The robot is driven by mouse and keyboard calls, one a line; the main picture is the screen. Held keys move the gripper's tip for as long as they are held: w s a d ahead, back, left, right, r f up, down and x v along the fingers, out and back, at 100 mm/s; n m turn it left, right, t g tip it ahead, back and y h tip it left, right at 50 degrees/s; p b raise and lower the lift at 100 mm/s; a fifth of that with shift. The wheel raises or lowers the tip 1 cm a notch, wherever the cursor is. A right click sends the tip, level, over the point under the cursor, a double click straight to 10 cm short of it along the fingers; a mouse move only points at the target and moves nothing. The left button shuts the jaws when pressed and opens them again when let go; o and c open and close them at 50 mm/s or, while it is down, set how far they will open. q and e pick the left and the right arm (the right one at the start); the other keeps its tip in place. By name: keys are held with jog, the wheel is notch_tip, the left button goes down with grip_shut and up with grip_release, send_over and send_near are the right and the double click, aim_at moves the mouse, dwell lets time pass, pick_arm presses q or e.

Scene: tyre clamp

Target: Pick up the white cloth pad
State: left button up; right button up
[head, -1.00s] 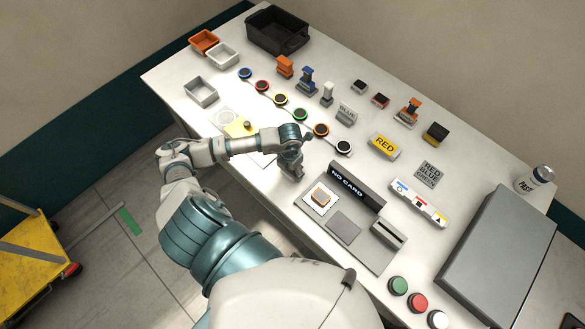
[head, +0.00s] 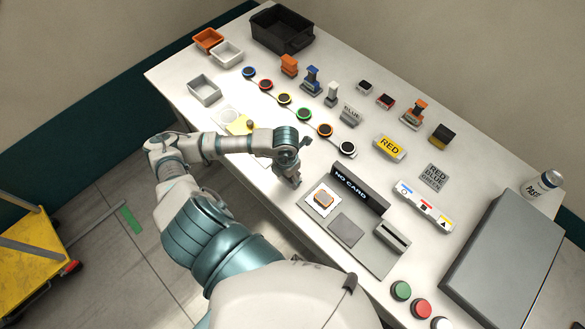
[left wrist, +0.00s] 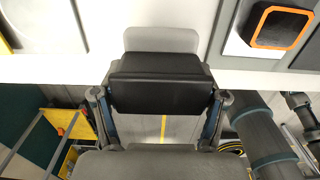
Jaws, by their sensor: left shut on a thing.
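My left gripper (head: 294,182) is low over the table's near edge, to the left of the NO CARD board. In the left wrist view, its fingers (left wrist: 161,95) stand either side of a dark block-like shape, with a pale grey rounded part (left wrist: 160,38) beyond it. A flat white sheet lies just left of the gripper, partly behind my arm. My right gripper is not in view.
The NO CARD board (head: 360,188) stands close to the right of my gripper, with an orange-edged block (head: 323,199) before it. A row of ringed discs (head: 304,114) lies behind. Bins (head: 204,89) stand at the back left. A grey box (head: 505,255) fills the right end.

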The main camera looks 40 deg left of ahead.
pick_arm(q)
jog(key=s, duration=0.2)
jog(key=s+d+b, duration=0.1)
jog(key=s, duration=0.2)
jog(key=shift+d+r, duration=0.1)
jog(key=s+d+p, duration=0.1)
jog(key=s+p, duration=0.5)
jog(key=shift+d+r, duration=0.4)
jog(key=shift+r, duration=0.05)
